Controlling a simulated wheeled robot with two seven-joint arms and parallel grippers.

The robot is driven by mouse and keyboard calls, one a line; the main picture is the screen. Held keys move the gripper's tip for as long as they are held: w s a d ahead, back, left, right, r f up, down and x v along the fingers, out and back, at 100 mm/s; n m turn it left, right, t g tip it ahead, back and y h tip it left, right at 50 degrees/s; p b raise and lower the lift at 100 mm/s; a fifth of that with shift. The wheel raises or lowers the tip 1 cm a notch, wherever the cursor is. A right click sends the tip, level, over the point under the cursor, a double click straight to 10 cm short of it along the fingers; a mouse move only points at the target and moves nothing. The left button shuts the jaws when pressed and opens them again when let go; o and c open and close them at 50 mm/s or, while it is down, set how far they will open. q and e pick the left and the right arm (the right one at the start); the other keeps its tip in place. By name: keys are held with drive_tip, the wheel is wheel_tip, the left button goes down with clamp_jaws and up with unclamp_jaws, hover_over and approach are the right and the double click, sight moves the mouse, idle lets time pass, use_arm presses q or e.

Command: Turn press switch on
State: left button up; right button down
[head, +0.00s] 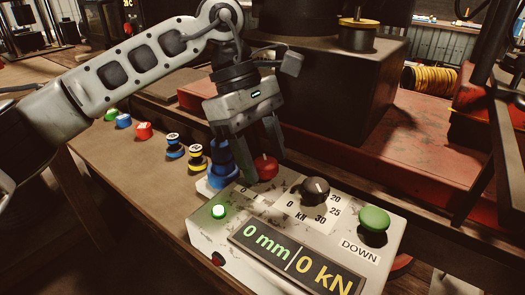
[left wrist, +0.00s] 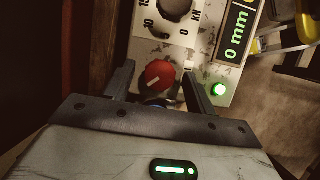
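The press control box (head: 262,215) is a worn white panel with a lit display (head: 295,258) reading 0 mm and 0 kN. A red knob (head: 265,167) with a pale mark sits at its far left corner; it also shows in the left wrist view (left wrist: 159,74). My left gripper (head: 250,160) points down there, open, with one finger on each side of the red knob and small gaps in the left wrist view (left wrist: 159,80). A green lamp (head: 218,212) is lit. A small red switch (head: 217,259) is on the front side. My right gripper is not in view.
A black dial (head: 315,190) and a green DOWN button (head: 374,219) stand up from the box. Several coloured dies line the wooden bench (head: 110,165). The red press base (head: 440,195) is behind.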

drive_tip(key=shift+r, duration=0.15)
use_arm(q)
drive_tip(key=p+v, duration=0.2)
drive_tip(key=v, duration=1.4)
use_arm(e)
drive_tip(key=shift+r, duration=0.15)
use_arm(q)
drive_tip(key=shift+s, duration=0.15)
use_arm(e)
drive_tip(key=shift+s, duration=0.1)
